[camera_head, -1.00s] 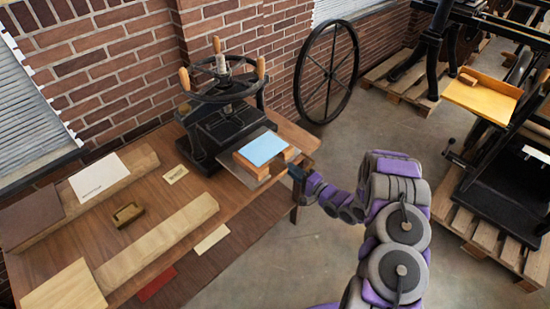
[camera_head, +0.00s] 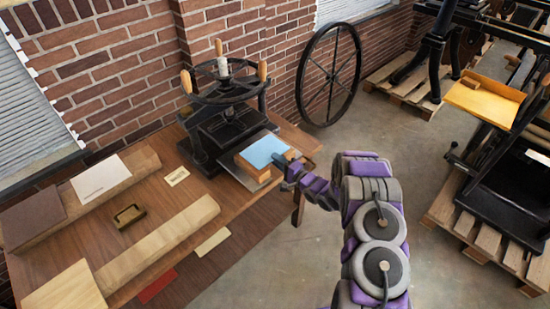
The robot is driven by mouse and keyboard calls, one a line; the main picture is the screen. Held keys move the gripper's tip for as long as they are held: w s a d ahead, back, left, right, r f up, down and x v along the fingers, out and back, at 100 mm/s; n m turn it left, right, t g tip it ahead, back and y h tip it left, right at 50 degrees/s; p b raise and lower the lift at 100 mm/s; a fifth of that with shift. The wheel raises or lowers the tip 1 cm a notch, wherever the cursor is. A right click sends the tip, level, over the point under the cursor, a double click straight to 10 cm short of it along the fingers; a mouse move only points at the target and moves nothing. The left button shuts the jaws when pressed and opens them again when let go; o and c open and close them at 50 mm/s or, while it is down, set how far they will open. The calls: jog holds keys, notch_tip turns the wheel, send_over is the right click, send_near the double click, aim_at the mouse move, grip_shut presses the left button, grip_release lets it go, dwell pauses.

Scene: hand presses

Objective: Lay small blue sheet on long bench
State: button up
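The small blue sheet (camera_head: 264,151) lies flat on an orange-brown wooden block (camera_head: 247,166), on the bed plate of a black hand press (camera_head: 224,125). The press stands at the far right end of the long wooden bench (camera_head: 160,205). My gripper (camera_head: 286,160) is at the right edge of the sheet and block, low and close to them. Its fingers are small and dark, so I cannot tell whether they are open or shut, or whether they touch the sheet.
On the bench lie a white printed sheet (camera_head: 101,178), a small card (camera_head: 176,176), a brass-coloured handled piece (camera_head: 128,215), long pale boards (camera_head: 170,238) and a brown panel (camera_head: 33,217). A spoked wheel (camera_head: 330,72) leans on the brick wall. Presses on pallets (camera_head: 480,235) stand right.

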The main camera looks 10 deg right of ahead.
jog(key=shift+w, duration=0.1)
jog(key=shift+a, duration=0.1)
grip_shut()
dwell(0.4)
notch_tip(320, 180, up, 3)
jog(key=shift+p, duration=1.1)
jog(key=r+p+v, duration=0.2)
jog(key=r+v, duration=0.1)
jog(key=v, duration=1.9)
